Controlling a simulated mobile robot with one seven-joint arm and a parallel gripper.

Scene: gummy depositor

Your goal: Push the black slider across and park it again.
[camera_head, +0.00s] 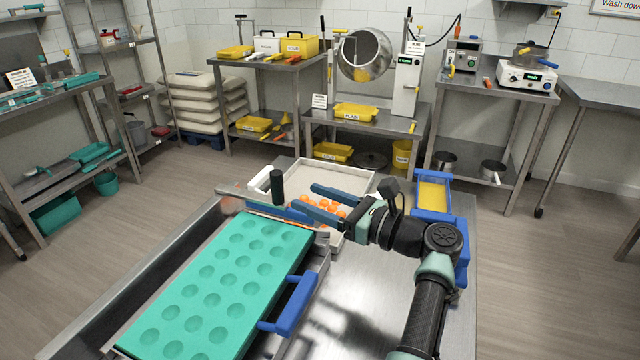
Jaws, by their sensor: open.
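The black slider appears as a dark upright cylinder (277,187) standing at the far end of the green mould tray, at the left end of the work table's back area. My gripper (303,196) reaches in from the right with two blue fingers spread apart, nothing visible between them. Its fingertips point left toward the cylinder, close to it; I cannot tell whether they touch. The cylinder's foot is partly hidden by a blue bar. The green mould tray (216,284) has rows of round hollows and lies in front of the cylinder.
Orange balls (333,208) lie under my fingers, by a white-rimmed tray (330,168). A blue handle (293,304) sticks out right of the mould. A blue holder with a yellow block (433,195) stands at right. The metal table (362,318) is bare in front.

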